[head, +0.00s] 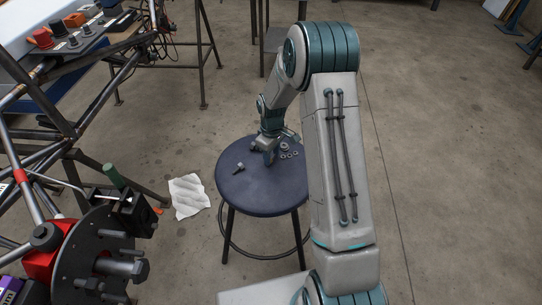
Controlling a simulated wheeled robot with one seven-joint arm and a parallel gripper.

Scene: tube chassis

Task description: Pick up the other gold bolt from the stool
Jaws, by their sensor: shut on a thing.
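The round dark blue stool (262,187) stands on the floor in the middle of the head view. My gripper (270,158) points down at the far part of its seat, low over the surface. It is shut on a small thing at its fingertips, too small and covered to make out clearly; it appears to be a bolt. Another bolt (238,168) lies on the seat to the left of my gripper, apart from it. Its colour is hard to tell at this size.
A white paper sheet (189,196) lies on the floor left of the stool. The tube chassis (40,190) with a hub disc fills the left side. Floor to the right is clear.

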